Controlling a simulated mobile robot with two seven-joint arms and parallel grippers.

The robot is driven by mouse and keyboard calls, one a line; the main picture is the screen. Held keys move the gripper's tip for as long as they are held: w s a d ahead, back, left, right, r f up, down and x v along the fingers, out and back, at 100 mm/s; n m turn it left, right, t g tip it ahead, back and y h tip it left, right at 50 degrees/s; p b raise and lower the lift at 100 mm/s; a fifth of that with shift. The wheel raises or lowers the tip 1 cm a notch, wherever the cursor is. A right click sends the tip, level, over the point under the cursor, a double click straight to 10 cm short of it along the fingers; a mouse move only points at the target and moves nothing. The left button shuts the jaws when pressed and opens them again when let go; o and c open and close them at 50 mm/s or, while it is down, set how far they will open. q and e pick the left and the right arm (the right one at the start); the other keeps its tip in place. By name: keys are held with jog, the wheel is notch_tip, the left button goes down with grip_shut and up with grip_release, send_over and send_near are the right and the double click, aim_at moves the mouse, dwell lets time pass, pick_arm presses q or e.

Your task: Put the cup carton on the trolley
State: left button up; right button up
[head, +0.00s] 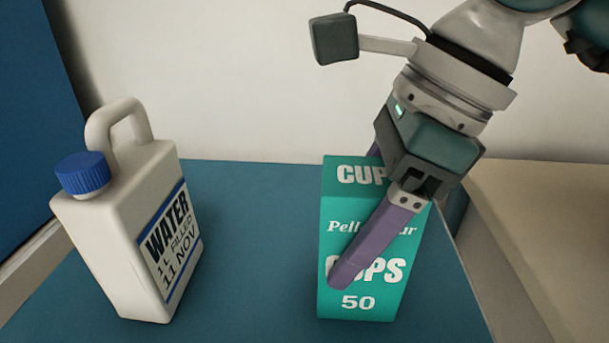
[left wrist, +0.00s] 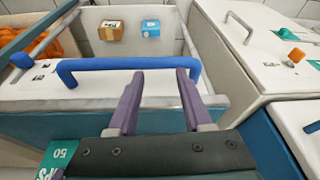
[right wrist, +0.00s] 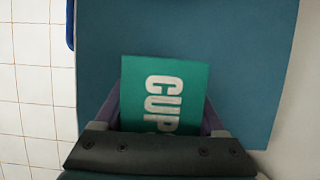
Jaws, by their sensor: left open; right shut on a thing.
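The cup carton (head: 361,306) is a teal box with white lettering, upright over a blue top (head: 255,215). My right gripper (head: 346,262) is shut on it from above, one purple finger across the lettered face. The other finger is mostly hidden behind the carton. In the right wrist view the carton's top (right wrist: 165,95) lies between the fingers. I cannot tell whether its base touches the blue top. My left gripper (left wrist: 160,80) is open and empty, near a blue handle bar (left wrist: 130,64). A carton corner (left wrist: 60,152) shows at lower left there. I cannot tell which surface is the trolley.
A white water jug (head: 130,230) with a blue cap stands left of the carton, with bare blue surface between them. A beige surface (head: 540,240) lies to the right. The left wrist view shows a small brown box (left wrist: 111,30) and a blue box (left wrist: 150,28).

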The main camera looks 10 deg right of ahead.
jog(key=o, duration=1.5)
jog(key=shift+r+p, duration=0.25)
jog(key=shift+p, duration=0.05)
jog(key=p+v, duration=0.1)
jog(key=v, duration=1)
jog(key=shift+s+d+r, duration=0.1)
jog(key=shift+d+r, duration=0.2)
